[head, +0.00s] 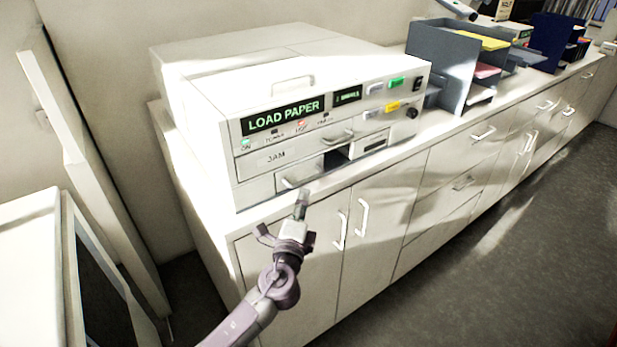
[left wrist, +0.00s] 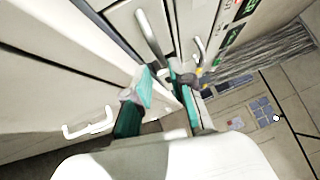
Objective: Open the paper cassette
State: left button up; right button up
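The white paper machine (head: 215,120) stands on the counter, with a lit "LOAD PAPER" display (head: 283,115). Below its "JAM" panel (head: 275,158) is a low front with a small handle, the paper cassette (head: 312,170). My left gripper (head: 301,200) is just in front of and below the cassette handle. In the left wrist view its teal fingers (left wrist: 163,75) stand apart, with the end of a grey handle (left wrist: 148,33) by the tips. I cannot tell whether they touch it. My right gripper is not seen.
Cabinet doors with bar handles (head: 362,218) lie below the counter, close to my left arm. A grey paper tray rack (head: 440,65) stands right of the machine. A white panel (head: 90,170) leans at the left. The floor (head: 500,260) at right is clear.

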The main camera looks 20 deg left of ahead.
aim_at(308, 179)
pick_arm(q)
jog(key=w, duration=0.5)
jog(key=w+a+r, duration=0.1)
jog(key=w, duration=0.1)
jog(key=shift+w, duration=0.25)
grip_shut()
